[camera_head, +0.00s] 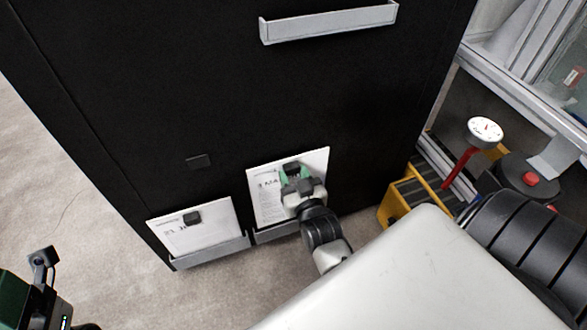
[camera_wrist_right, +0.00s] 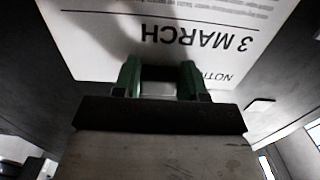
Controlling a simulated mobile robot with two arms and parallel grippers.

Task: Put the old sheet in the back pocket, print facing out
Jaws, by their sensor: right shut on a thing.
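A white sheet headed "3 MARCH" (camera_head: 264,205) stands against the black cabinet front, print facing outward. It fills the top of the right wrist view (camera_wrist_right: 110,35), upside down. My right gripper (camera_head: 296,176) is shut on it near its upper middle, apparently at a small dark tab; its green fingers show in the wrist view (camera_wrist_right: 160,80). The sheet's lower edge meets the right grey pocket (camera_head: 278,232); I cannot tell whether it is inside. Another printed sheet (camera_head: 215,230) with a dark tab stands at the left grey pocket (camera_head: 212,252).
A yellow-framed box (camera_head: 398,205) and a gauge (camera_head: 485,131) stand to the right. Bare floor (camera_head: 50,175) lies left.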

